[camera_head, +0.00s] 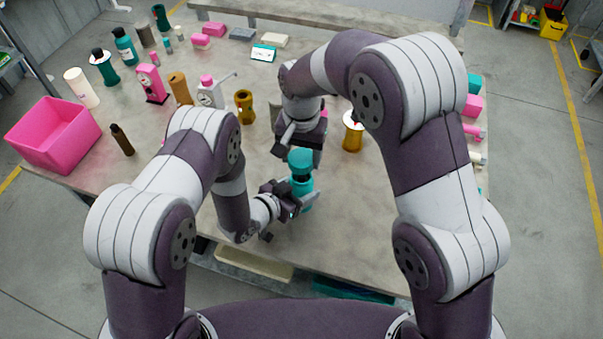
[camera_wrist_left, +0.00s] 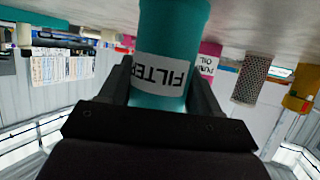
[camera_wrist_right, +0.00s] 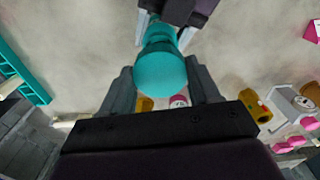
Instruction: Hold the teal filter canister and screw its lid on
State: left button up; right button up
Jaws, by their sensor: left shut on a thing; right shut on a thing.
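The teal filter canister (camera_head: 302,191) stands upright near the front middle of the table. My left gripper (camera_head: 290,200) is shut around its body from the side; the left wrist view shows the canister (camera_wrist_left: 165,60) with its FILTER label between the fingers. The teal lid (camera_head: 300,160) is at the top of the canister, below my right gripper (camera_head: 301,148). In the right wrist view the round lid top (camera_wrist_right: 162,72) lies between the fingers, which are shut on it. Whether the lid is threaded on cannot be told.
A yellow-brown cylinder (camera_head: 352,136) stands right of my right gripper, and a brown-gold hourglass-shaped part (camera_head: 244,106) stands behind left. A pink bin (camera_head: 55,136) is at the left edge. Several bottles and blocks line the back.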

aim_at(301, 176)
jog(key=shift+f, duration=1.45)
jog(key=shift+f, duration=0.85)
jog(key=shift+f, duration=0.6)
jog(key=m, duration=1.3)
jog(key=shift+w+a+m, duration=0.1)
jog(key=shift+m, duration=0.2)
jog(key=o, duration=1.1)
